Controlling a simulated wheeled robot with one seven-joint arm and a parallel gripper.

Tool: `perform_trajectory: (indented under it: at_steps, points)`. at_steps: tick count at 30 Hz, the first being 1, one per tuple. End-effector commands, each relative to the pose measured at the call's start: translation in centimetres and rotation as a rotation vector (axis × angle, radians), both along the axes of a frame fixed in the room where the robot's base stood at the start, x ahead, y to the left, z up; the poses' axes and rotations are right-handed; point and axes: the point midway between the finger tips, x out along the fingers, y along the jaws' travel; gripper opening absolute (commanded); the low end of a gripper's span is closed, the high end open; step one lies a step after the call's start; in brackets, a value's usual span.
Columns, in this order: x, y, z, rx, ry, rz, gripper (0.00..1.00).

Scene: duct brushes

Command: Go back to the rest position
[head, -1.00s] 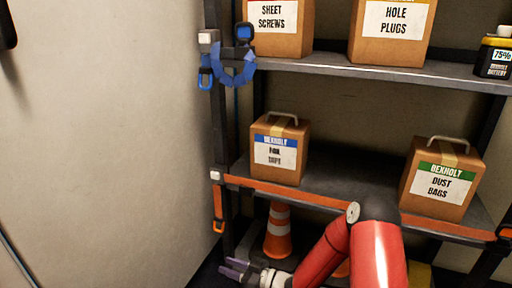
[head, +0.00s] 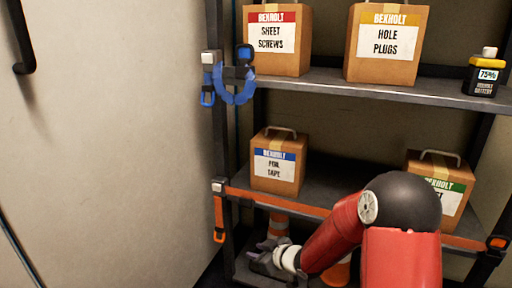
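My gripper (head: 264,253) is low in the picture, at the end of my red arm, in front of the bottom of the shelf rack. It is small and dark here; its two fingers look apart, with nothing visible between them. My arm's dark round elbow covers the right part of the middle shelf's front. The task names no object other than my own pose.
A shelf rack (head: 330,86) holds boxes for sheet screws (head: 278,40), hole plugs (head: 387,42) and foil tape (head: 278,162), a partly hidden green-labelled box (head: 440,182) and a battery (head: 484,75). Blue clamp (head: 235,88) hangs left. Orange-white cones (head: 338,273) stand below.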

Motion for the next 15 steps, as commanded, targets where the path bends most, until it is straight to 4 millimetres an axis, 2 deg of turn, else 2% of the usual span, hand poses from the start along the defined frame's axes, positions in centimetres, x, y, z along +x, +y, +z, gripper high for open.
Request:
perform_trajectory:
  at_steps: [1,5,8,11,15]
  points:
    - [0.1,-1.6,2.9,-0.068,-0.008,-0.059,0.32]
    - [-0.9,-5.9,8.1,-0.21,0.018,-0.231,0.32]
    - [-2.9,-9.0,12.2,-0.284,0.052,-0.366,0.32]
    - [-5.8,-11.7,16.0,-0.326,0.098,-0.497,0.32]
    - [-11.3,-14.5,20.6,-0.334,0.187,-0.659,0.32]
